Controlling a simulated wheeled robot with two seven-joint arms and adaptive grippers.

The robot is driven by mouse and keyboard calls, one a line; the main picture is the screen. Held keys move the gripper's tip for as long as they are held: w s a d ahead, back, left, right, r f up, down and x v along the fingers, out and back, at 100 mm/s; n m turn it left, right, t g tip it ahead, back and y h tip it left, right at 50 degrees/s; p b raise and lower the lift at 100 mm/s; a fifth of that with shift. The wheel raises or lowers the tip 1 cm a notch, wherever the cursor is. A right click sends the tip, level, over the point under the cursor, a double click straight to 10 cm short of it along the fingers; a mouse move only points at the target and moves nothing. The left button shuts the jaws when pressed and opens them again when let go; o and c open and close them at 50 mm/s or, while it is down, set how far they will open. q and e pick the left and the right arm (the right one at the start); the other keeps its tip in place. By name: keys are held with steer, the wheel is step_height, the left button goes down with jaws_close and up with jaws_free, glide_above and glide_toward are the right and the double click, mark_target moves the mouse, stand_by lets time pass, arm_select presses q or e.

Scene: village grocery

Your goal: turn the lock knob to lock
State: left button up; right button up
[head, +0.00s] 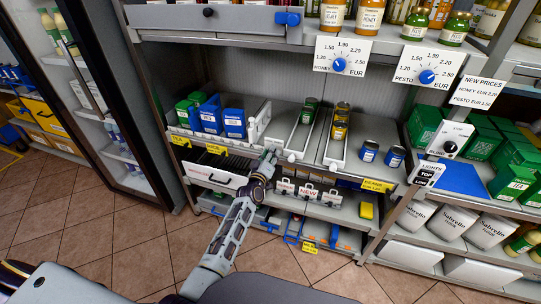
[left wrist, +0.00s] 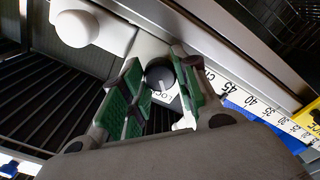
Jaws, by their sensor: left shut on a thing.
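The lock knob (left wrist: 160,76) is a small dark round knob with a light pointer line, on a pale plate marked LOCK, in the left wrist view. My left gripper (left wrist: 161,68) has its green-padded fingers on both sides of the knob and is shut on it. In the head view my left gripper (head: 268,160) reaches to the shelf front below the white divider lanes, and it hides the knob there. My right gripper is not in view.
A white round knob (left wrist: 76,28) sits close beside the gripper in the left wrist view. A ruler strip (left wrist: 255,104) runs along the shelf edge. Blue boxes (head: 234,122) and several cans stand on the shelf above. The tiled floor (head: 120,225) is clear.

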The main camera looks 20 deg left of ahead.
arm_select(q)
steer(key=o, duration=1)
steer(key=shift+o, duration=0.2)
steer(key=s, duration=1.2)
steer(key=shift+a, duration=0.2)
steer(key=shift+f, duration=0.1)
